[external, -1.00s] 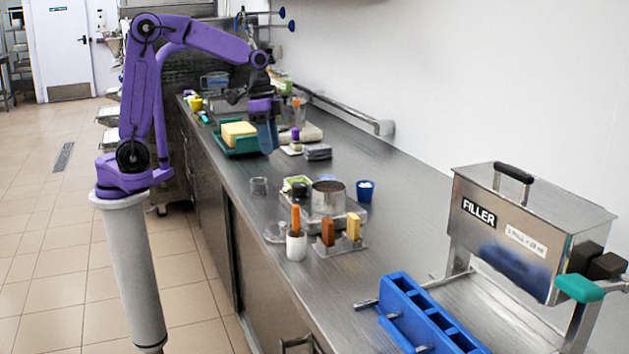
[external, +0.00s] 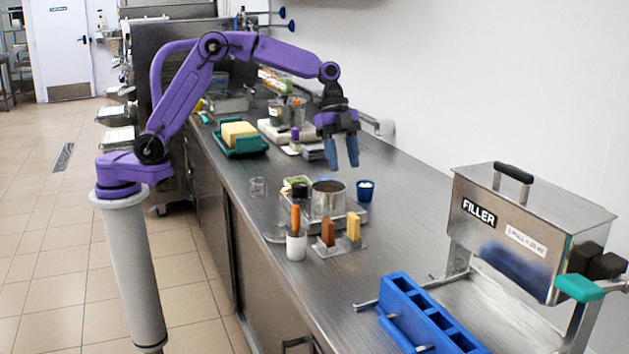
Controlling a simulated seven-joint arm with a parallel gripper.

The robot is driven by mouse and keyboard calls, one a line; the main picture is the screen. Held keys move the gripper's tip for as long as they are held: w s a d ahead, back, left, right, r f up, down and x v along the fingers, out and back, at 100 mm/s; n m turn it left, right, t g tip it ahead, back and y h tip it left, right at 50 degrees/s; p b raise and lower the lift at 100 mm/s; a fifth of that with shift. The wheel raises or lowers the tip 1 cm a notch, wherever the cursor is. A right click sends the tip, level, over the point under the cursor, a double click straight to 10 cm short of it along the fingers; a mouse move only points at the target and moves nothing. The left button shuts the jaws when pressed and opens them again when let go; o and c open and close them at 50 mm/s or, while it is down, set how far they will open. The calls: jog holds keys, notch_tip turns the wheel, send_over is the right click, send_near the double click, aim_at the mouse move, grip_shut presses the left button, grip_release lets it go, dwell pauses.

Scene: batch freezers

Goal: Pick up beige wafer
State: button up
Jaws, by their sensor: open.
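The beige wafer (external: 353,226) stands upright in a small metal holder (external: 345,246) on the steel counter, to the right of a brown wafer (external: 328,232) in the same holder. My gripper (external: 343,152) hangs above the counter, pointing down, with its two blue fingers apart and nothing between them. In the picture it is above the beige wafer and well clear of it. The lower end of the wafer is hidden in the holder.
Close by are a metal pot (external: 328,198), a blue cup (external: 365,191) and a white cup (external: 296,245) with an orange-handled tool. A blue mold (external: 420,318) and the filler machine (external: 525,230) stand at the right. A green tray (external: 240,146) sits farther back.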

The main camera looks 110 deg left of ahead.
aim_at(353, 215)
jog(key=x, duration=1.4)
jog(key=shift+w+d+f, duration=0.1)
jog(key=shift+d+f, duration=0.05)
jog(key=shift+f, duration=0.1)
grip_shut()
